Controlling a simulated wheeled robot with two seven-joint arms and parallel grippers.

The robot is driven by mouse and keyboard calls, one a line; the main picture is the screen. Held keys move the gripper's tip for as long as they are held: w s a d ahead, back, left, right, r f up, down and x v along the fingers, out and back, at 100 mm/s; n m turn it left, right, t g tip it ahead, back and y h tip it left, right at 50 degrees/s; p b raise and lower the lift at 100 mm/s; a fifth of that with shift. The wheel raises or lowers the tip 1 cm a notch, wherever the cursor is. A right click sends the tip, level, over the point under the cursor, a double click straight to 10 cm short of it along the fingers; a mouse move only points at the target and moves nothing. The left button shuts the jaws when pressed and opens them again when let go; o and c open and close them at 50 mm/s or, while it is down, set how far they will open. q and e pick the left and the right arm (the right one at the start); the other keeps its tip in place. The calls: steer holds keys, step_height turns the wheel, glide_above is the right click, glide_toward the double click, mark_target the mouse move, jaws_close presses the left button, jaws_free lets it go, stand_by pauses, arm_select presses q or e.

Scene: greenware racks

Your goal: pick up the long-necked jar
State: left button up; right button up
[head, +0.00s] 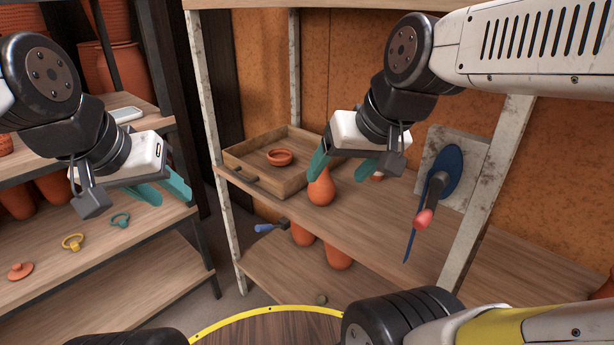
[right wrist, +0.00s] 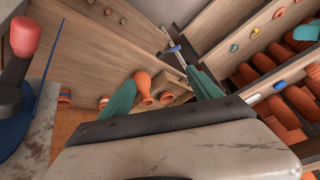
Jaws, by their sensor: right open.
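The long-necked jar (head: 321,188) is terracotta with a round body and stands upright on the shelf board. Its neck is partly hidden by a finger of my right gripper (head: 338,174). That gripper is open and empty, its teal fingers spread just above and beside the jar. In the right wrist view the jar (right wrist: 143,84) shows near the left finger, within the gap of the open gripper (right wrist: 160,76); I cannot tell whether they touch. My left gripper (head: 172,199) is at the left by the other rack, its teal fingers apart with nothing between them.
A wooden tray (head: 250,178) holding a small bowl (head: 280,157) is left of the jar. A blue tool with a red handle (head: 424,219) is at the right. A rack post (head: 213,130) stands at left. Pots (head: 338,256) stand on the lower shelf.

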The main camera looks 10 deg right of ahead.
steer(key=w+d+f+m+g, duration=0.1)
steer(key=w+f+m, duration=0.15)
steer(key=w, duration=1.05)
steer(key=h, duration=0.3)
glide_above(322, 180)
steer(key=shift+g, duration=0.4)
steer(key=f, duration=0.9)
steer(key=shift+w+d+f, duration=0.35)
steer(key=shift+w+f, duration=0.25)
steer(key=shift+f, duration=0.2)
steer(key=x, duration=0.6)
steer(key=shift+w+f, duration=0.15)
steer(key=shift+f, duration=0.15)
jaws_close()
